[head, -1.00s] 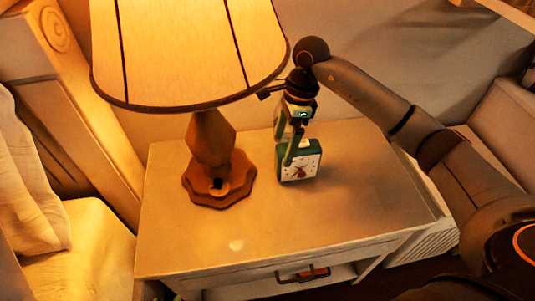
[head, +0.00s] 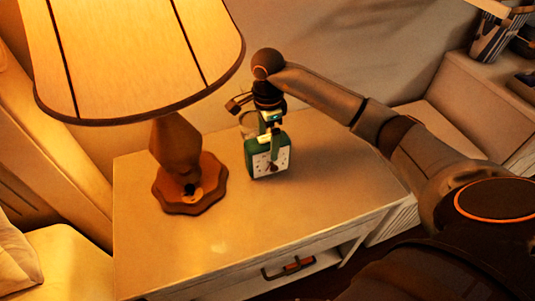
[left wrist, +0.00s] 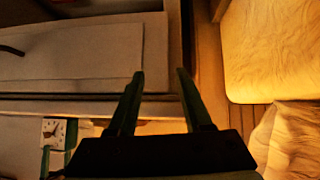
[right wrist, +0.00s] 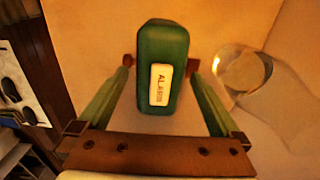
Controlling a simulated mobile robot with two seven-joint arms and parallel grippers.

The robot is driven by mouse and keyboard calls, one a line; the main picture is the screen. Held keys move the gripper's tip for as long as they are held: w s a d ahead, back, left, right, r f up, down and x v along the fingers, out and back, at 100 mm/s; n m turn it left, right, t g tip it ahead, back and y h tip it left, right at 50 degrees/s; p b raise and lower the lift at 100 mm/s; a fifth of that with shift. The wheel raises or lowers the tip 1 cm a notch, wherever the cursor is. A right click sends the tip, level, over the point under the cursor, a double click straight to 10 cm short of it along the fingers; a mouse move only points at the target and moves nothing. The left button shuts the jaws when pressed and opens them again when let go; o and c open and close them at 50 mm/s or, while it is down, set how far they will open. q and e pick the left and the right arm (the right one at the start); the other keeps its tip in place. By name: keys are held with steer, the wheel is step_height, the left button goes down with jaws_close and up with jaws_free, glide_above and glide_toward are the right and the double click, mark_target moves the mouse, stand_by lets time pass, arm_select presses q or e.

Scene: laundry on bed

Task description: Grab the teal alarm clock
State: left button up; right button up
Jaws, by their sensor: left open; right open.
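The teal alarm clock (head: 258,163), a green box with a white face, stands upright on the nightstand. My right gripper (head: 272,146) is open and points down over it. In the right wrist view the clock's green top (right wrist: 163,45) with its pale label lies between the open fingers (right wrist: 160,66), with small gaps visible on both sides. My left gripper (left wrist: 156,78) is open and empty in its own wrist view. The clock's white face (left wrist: 53,130) also shows at that view's left edge. The left gripper is outside the head view.
A lamp with a wooden base (head: 188,185) and a wide shade (head: 135,55) stands left of the clock. A clear glass (right wrist: 243,70) stands close by the clock. The nightstand top (head: 250,225) is bare in front. A bed (left wrist: 275,50) is alongside.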

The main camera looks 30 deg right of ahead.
jaws_close()
stand_by(0.8)
steer(key=shift+r, duration=0.1)
